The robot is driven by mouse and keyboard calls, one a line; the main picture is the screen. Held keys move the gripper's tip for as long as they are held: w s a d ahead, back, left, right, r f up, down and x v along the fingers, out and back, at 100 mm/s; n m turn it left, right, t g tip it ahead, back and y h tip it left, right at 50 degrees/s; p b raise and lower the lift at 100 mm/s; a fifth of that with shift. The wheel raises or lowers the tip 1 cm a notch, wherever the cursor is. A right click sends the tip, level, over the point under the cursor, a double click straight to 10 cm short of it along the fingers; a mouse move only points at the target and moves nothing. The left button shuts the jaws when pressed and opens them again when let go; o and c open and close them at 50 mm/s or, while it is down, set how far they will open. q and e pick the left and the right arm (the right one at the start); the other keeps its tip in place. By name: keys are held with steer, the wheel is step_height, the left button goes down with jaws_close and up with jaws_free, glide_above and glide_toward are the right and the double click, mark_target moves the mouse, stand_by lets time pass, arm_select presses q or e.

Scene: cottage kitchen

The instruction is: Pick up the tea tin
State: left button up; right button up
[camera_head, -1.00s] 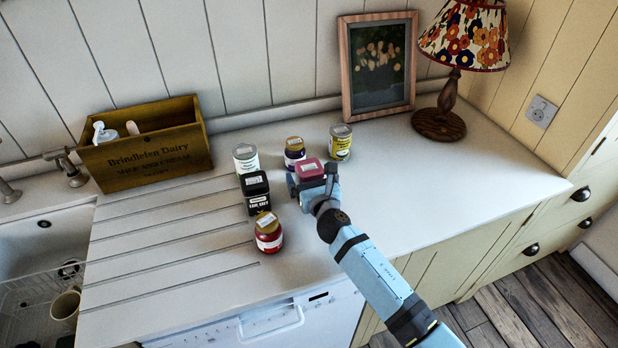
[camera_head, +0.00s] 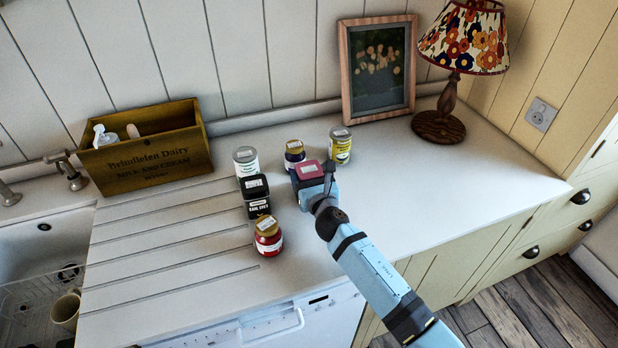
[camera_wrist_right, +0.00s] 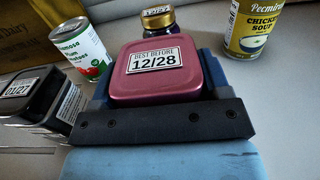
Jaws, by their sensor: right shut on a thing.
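A square tin with a dark pink lid (camera_head: 309,171) stands upright among the jars and cans on the counter. My right gripper (camera_head: 313,188) is shut on it, one finger on each side. In the right wrist view the tin's lid (camera_wrist_right: 158,75) carries a white "Best before 12/28" label. Its front is hidden, and I cannot tell whether its base touches the counter. A black square tin (camera_head: 257,207), marked what looks like Earl Grey, stands apart to the left; it also shows in the wrist view (camera_wrist_right: 38,105). My left gripper is not in view.
Close around the held tin are a purple jar with a gold lid (camera_head: 294,155), a yellow soup can (camera_head: 340,148) and a white-green can (camera_head: 246,162). A red jar (camera_head: 268,240) stands nearer the front. The counter to the right (camera_head: 450,180) is clear.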

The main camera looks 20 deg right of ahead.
step_height(320, 180, up, 10)
steer(key=p, duration=0.3)
steer(key=shift+f, duration=0.2)
step_height(320, 180, up, 9)
steer(key=d+b, duration=0.4)
steer(key=d, duration=1)
steer(key=f+b, duration=0.1)
steer(key=f, duration=1.7)
steer(key=shift+w+f, duration=0.15)
steer(key=shift+w, duration=0.05)
steer(key=shift+f, duration=0.25)
steer(key=shift+b, duration=0.3)
